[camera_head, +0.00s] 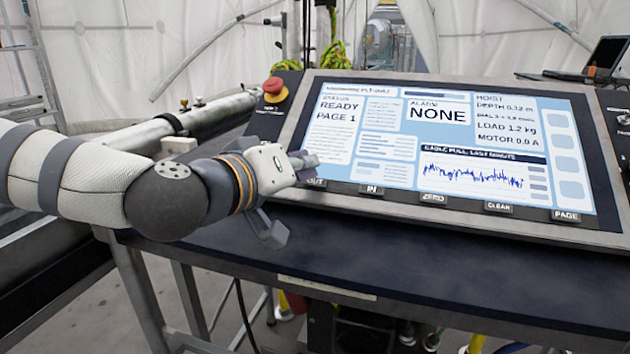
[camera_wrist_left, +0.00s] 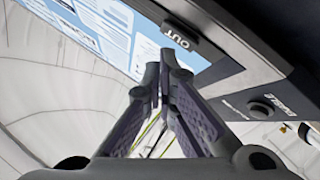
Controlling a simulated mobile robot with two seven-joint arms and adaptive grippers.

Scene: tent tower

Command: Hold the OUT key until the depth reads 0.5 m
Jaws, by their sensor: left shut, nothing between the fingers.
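The console screen (camera_head: 440,140) shows READY, PAGE 1 and ALARM NONE. Its hoist block reads depth 0.12 m as best I can read it, load 1.2 kg and motor 0.0 A. The OUT key (camera_head: 315,184) is the leftmost key on the strip under the screen, partly behind my gripper. In the left wrist view the OUT key (camera_wrist_left: 180,37) lies just beyond the fingertips. My left gripper (camera_head: 304,160) is shut and empty, close by the OUT key. The wrist view shows its fingertips (camera_wrist_left: 166,66) together, with a small gap to the key's label. My right gripper is out of view.
The IN key (camera_head: 371,190), ZERO key (camera_head: 433,198), CLEAR key (camera_head: 498,207) and PAGE key (camera_head: 566,215) continue rightwards. A red stop button (camera_head: 273,86) sits at the console's upper left. The dark desk front (camera_head: 400,240) is clear. A laptop (camera_head: 604,58) stands behind right.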

